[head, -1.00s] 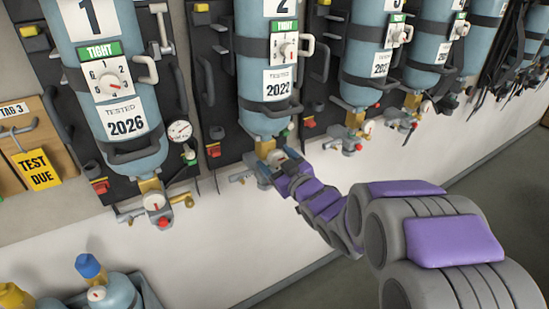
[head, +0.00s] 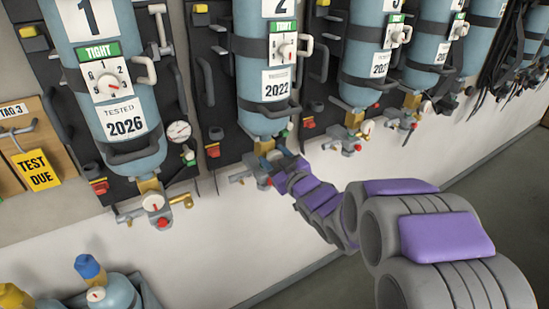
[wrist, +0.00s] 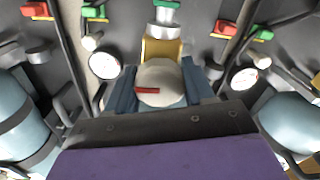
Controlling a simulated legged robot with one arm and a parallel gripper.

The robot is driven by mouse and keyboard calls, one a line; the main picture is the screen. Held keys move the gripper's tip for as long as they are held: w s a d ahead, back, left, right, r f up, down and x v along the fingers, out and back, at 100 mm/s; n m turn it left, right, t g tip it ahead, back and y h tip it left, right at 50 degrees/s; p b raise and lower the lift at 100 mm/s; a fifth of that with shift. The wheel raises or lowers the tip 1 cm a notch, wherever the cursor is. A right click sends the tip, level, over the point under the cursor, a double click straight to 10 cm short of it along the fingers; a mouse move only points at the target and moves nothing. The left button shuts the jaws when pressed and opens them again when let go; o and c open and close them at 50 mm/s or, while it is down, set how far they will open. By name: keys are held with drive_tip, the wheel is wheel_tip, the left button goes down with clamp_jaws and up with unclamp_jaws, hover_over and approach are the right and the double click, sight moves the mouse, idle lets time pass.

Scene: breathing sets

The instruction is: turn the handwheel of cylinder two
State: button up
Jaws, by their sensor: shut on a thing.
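Cylinder two (head: 265,55) is a pale blue bottle strapped upright to the wall, with a label reading 2022. My gripper (head: 272,166) is at the valve below it. In the wrist view, the handwheel (wrist: 162,83) is a round, pale knob with a short red mark, lying across the left part of its face. The blue-grey jaws of my gripper (wrist: 161,87) stand on either side of the knob and are shut on it. A brass valve neck (wrist: 160,50) shows behind it. In the head view my gripper hides the handwheel.
Cylinder one (head: 115,60), with its own valve and knob (head: 156,202), hangs at left. Cylinder three (head: 368,55) and others hang at right. Pressure gauges (wrist: 104,65) flank the valve. A crate with small bottles (head: 92,285) stands at lower left. The wall below is clear.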

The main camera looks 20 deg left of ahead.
drive_tip(key=shift+r+p, duration=0.1)
drive_tip(key=shift+p, duration=0.2)
drive_tip(key=shift+c, duration=0.4)
drive_tip(key=shift+m+p, duration=0.6)
drive_tip(key=m+p, duration=0.1)
drive_tip(key=p, duration=0.1)
drive_tip(key=m+p, duration=0.2)
drive_tip(key=shift+r, duration=0.25)
drive_tip(key=m+p, duration=0.3)
drive_tip(key=m, duration=0.1)
drive_tip(key=shift+w+m+p, duration=0.15)
drive_tip(key=shift+m+p, duration=0.15)
drive_tip(key=shift+p, duration=0.05)
drive_tip(key=m+p, duration=0.1)
drive_tip(key=m, duration=0.1)
drive_tip(key=m+p, duration=0.1)
drive_tip(key=m, duration=0.2)
drive_tip(key=shift+w+d+f, duration=0.1)
drive_tip(key=shift+d+f, duration=0.05)
drive_tip(key=shift+f, duration=0.05)
drive_tip(key=m, duration=0.4)
drive_tip(key=shift+f, duration=0.15)
drive_tip(key=shift+m, duration=0.5)
